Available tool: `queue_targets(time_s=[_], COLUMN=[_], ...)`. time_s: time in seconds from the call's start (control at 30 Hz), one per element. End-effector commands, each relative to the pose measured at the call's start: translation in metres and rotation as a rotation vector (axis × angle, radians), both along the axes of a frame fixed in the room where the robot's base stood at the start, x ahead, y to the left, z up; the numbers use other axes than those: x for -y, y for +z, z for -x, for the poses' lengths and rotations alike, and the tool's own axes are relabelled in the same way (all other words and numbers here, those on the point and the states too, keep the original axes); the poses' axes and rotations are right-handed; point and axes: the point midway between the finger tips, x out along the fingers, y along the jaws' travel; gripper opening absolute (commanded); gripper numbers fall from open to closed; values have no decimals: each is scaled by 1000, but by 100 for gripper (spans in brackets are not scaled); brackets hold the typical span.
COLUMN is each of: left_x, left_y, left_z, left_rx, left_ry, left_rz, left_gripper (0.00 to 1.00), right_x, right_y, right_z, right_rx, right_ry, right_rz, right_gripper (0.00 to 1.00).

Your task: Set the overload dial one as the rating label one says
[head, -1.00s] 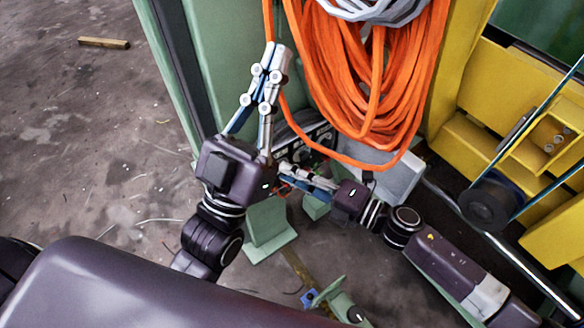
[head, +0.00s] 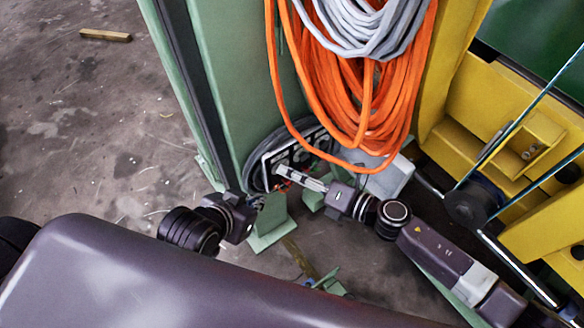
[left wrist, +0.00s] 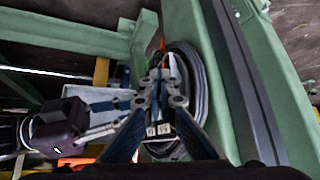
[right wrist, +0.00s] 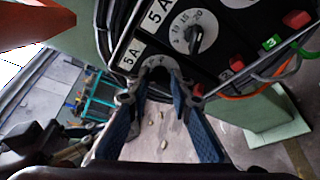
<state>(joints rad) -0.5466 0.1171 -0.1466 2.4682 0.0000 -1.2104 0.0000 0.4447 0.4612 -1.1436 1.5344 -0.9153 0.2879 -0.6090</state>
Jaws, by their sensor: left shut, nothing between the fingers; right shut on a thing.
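The black control panel (head: 300,145) sits low on the green post. In the right wrist view it shows a white dial with a black knob (right wrist: 193,38), and a second dial (right wrist: 160,62) partly hidden between my fingers. Two white rating labels, one by each dial, both read 5A: a lower one (right wrist: 130,57) and an upper one (right wrist: 158,14). My right gripper (head: 282,171) (right wrist: 157,84) is at the lower dial, shut on its knob, which is mostly hidden. Which dial is number one is not marked. My left gripper (head: 258,201) (left wrist: 160,78) is shut and empty, below and left of the panel.
Orange cable loops (head: 350,110) hang just above the panel, with a grey coil (head: 370,25) above. A grey box (head: 390,175) stands right of the panel. Yellow machinery (head: 500,110) fills the right side. The floor at left is mostly clear.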

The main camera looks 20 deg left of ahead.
Motion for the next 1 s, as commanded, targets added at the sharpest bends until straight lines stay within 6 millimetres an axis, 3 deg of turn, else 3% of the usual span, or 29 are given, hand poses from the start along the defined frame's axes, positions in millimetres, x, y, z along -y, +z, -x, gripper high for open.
queue_targets(time_s=[0.23, 0.5, 0.73, 1.0], left_x=[-29, -28, -25, -24], left_y=[-28, -8, -74, -137], left_z=[96, 92, 80, 82], left_rx=[-398, -384, -422, -453], left_ry=[33, 31, 26, 19], left_rz=[-83, -80, -83, -86], left_gripper=[0, 0, 0, 0], right_x=[-1, -1, -1, -2], right_y=[2, 3, 4, 4], right_z=[2, 3, 4, 4], right_rx=[78, 169, 249, 334], right_ry=[2, 2, 2, 3], right_rz=[67, 137, 199, 267], right_gripper=[0, 0, 0, 0])
